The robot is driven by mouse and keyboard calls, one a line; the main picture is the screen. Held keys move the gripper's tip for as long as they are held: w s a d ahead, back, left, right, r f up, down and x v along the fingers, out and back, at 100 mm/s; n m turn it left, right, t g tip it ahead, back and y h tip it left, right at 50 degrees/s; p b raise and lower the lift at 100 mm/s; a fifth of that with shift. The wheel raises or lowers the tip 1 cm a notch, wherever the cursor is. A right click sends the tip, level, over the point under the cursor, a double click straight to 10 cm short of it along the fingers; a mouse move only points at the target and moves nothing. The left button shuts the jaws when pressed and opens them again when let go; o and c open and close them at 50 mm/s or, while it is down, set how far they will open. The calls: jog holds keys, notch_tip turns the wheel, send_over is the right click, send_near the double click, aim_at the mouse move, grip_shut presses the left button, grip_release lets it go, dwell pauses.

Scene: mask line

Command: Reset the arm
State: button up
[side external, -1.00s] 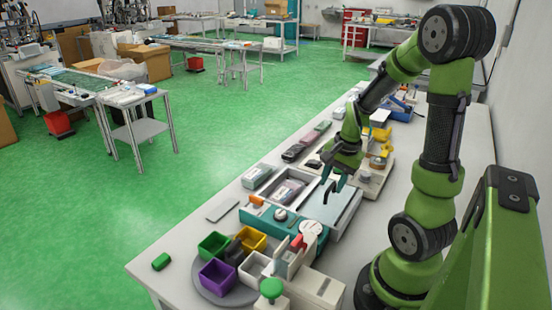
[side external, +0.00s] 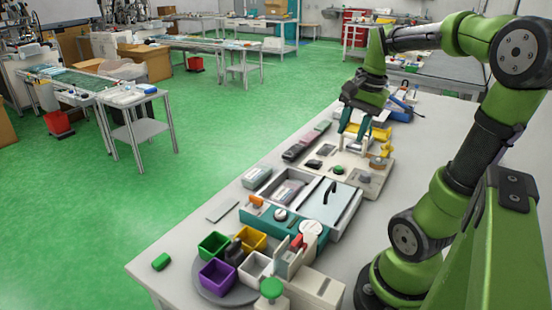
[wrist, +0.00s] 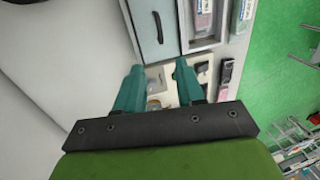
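My gripper (side external: 354,127) is raised above the far part of the white table (side external: 222,180) in the side view, over a light board with small fixtures (side external: 340,168). In the wrist view its two teal fingers (wrist: 157,75) are apart with nothing between them. Below and beyond the fingers, the grey-blue lid with a black handle (wrist: 158,28) shows at the top of the wrist view. The same lid (side external: 338,205) lies on the tray unit in the side view.
A round turntable (side external: 204,285) holds green, yellow, purple and white bins at the near end. A green cylinder (side external: 161,261) lies near the table's left edge. Yellow fixtures (side external: 381,133) stand near the gripper. The table's near left part is mostly bare.

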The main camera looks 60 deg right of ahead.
jog(key=shift+r, duration=0.1)
jog(key=w+a+n+t+y, duration=0.1)
jog(key=a+n+t, duration=0.1)
jog(key=a+n, duration=0.5)
jog(key=w+a+n+t+y, duration=0.1)
jog(key=a+n, duration=0.6)
jog(key=a, duration=0.8)
jog(key=shift+w+a+f+t, duration=0.4)
jog(key=shift+w+t, duration=0.35)
jog(key=shift+t, duration=0.25)
jog(key=shift+d, duration=0.1)
